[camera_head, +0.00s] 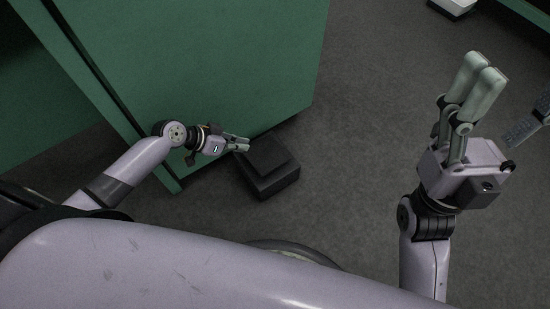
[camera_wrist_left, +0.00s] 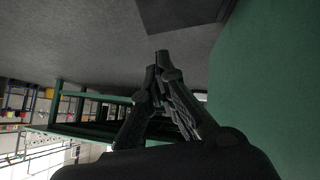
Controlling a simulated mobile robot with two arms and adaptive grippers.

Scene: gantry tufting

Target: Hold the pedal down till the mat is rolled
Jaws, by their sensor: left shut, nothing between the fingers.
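The pedal (camera_head: 268,165) is a dark, box-like block on the floor, against the foot of a green panel. Part of it shows as a dark shape at the top of the left wrist view (camera_wrist_left: 180,12). My left gripper (camera_head: 247,143) is shut and empty, its fingertips at the pedal's upper left edge in the head view. I cannot tell whether they touch it. The shut fingers also show in the left wrist view (camera_wrist_left: 160,58). My right gripper (camera_head: 482,70) points upward, its fingers together and empty, well away from the pedal. No mat is in view.
A large green cabinet-like body (camera_head: 200,65) stands directly behind the pedal and left arm. Grey floor (camera_head: 365,120) lies open to the right. A white object (camera_head: 453,6) is at the top right. Shelving (camera_wrist_left: 45,105) shows far off in the left wrist view.

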